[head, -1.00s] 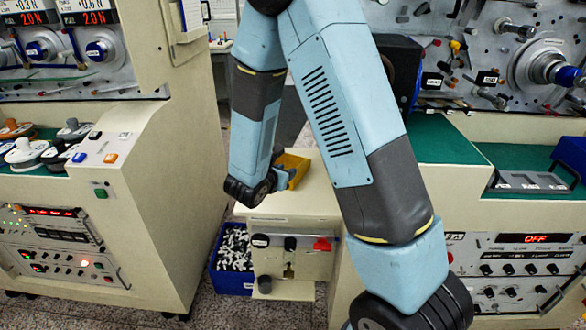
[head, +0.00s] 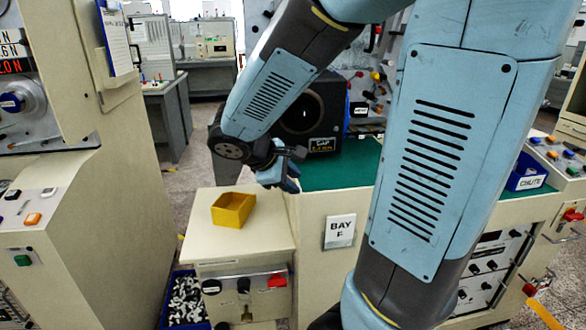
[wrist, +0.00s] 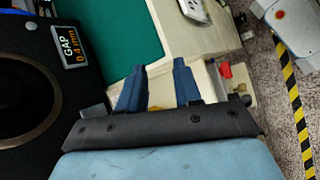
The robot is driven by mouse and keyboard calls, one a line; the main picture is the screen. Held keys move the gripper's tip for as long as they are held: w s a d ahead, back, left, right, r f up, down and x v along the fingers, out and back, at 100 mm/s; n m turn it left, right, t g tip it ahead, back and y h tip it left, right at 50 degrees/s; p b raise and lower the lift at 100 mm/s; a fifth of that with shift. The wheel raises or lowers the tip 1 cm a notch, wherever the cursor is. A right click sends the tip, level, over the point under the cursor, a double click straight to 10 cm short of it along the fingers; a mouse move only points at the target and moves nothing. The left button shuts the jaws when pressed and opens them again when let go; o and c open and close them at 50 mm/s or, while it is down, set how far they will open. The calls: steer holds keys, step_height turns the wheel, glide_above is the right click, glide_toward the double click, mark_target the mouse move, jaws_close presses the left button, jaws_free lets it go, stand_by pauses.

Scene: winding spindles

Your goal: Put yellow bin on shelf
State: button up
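The yellow bin (head: 233,210) sits upright on the cream top of a low cabinet shelf (head: 270,228) in the head view, left of my arm. It looks empty. My gripper (head: 290,180) is to the right of the bin and a little higher, apart from it, near the green bench top. In the wrist view the two blue fingers of my gripper (wrist: 158,72) stand apart with nothing between them.
A black box with a round opening and a GAP display (head: 323,145) stands on the green bench top (head: 345,170) behind my gripper. A blue crate of small parts (head: 185,300) is on the floor. A blue bin (head: 528,172) is at right.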

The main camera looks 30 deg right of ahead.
steer(key=s+a+r+m+t+y, duration=0.3)
steer(key=s+a+r+m+y, duration=0.2)
steer(key=s+r+m+y, duration=0.3)
steer(key=s+r+m, duration=0.1)
steer(key=s+m, duration=0.1)
steer(key=s, duration=0.1)
steer(key=shift+s+a+r, duration=0.2)
steer(key=shift+s+r, duration=0.05)
steer(key=shift+s, duration=0.05)
